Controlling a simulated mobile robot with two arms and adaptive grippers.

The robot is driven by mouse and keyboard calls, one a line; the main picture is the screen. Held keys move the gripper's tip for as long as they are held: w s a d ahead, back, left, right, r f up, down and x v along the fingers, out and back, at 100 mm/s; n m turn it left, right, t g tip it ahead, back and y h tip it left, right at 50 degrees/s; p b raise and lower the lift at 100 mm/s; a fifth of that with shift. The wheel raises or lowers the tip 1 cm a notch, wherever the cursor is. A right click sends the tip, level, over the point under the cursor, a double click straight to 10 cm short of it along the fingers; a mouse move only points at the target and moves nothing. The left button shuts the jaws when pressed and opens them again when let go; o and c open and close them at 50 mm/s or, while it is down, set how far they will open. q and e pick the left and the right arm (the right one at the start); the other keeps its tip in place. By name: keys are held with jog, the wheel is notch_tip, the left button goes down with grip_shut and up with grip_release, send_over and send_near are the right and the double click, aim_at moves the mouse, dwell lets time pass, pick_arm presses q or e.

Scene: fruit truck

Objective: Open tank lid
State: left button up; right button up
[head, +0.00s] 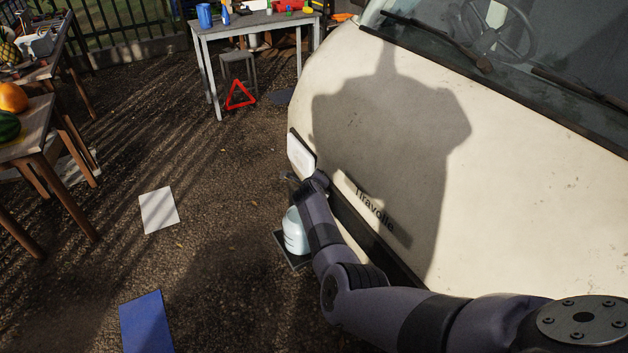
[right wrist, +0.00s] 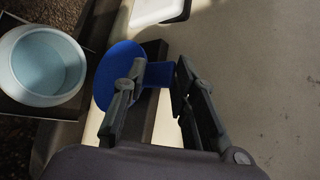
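The tank (head: 295,231) is a whitish round container on a dark flat base by the truck's front. In the right wrist view, the tank (right wrist: 42,65) stands at the left with its top open and a pale blue inside. The blue lid (right wrist: 110,78) is off the tank, to its right. My right gripper (right wrist: 160,72) has its fingers on both sides of the lid's blue handle part and holds it beside the truck's front. In the head view my right arm hides most of the gripper, and the lid cannot be made out. My left gripper is out of view.
The cream truck (head: 480,190) fills the right, with its dark bumper strip close to my right arm. A grey table (head: 245,24) with tools and a red triangle (head: 240,95) stand behind. Fruit tables are at the left. A white sheet (head: 159,210) and blue mat (head: 146,322) lie on open ground.

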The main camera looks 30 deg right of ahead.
notch_tip(320, 180, up, 10)
dwell(0.8)
jog(key=shift+f, duration=0.1)
